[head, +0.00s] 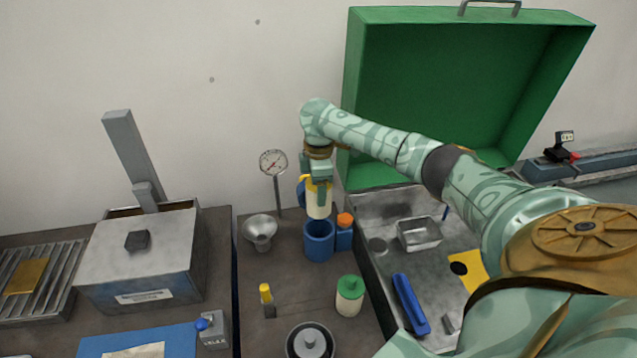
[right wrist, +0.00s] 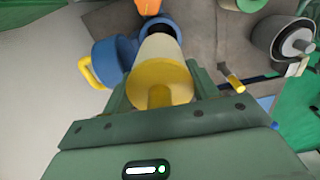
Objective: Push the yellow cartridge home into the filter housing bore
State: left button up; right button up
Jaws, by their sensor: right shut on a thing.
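The yellow cartridge (head: 319,200) has a cream body and a yellow end cap, which shows in the right wrist view (right wrist: 160,80). My right gripper (head: 318,186) is shut on its yellow top end and holds it roughly upright. Its lower end is at or just above the mouth of the blue filter housing (head: 319,242). Part of the dark bore shows past it in the right wrist view (right wrist: 166,28). I cannot tell whether the tip has entered. A blue part with a yellow handle (right wrist: 108,62) sits beside the housing mouth. My left gripper is out of view.
A blue bottle with an orange cap (head: 344,232) stands right beside the housing. A funnel (head: 260,232) and dial gauge (head: 273,164) stand to the left. A green-capped jar (head: 349,296) and yellow-topped tool (head: 267,300) are in front. A green lidded case (head: 450,100) rises behind my right arm.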

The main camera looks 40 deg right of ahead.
jog(key=shift+s+f+b, duration=0.1)
jog(key=shift+f+b, duration=1.15)
jog(key=shift+f, duration=1.6)
jog(key=shift+r+p, duration=0.1)
jog(key=shift+p, duration=0.35)
jog(key=shift+p, duration=0.65)
jog(key=shift+p, duration=0.5)
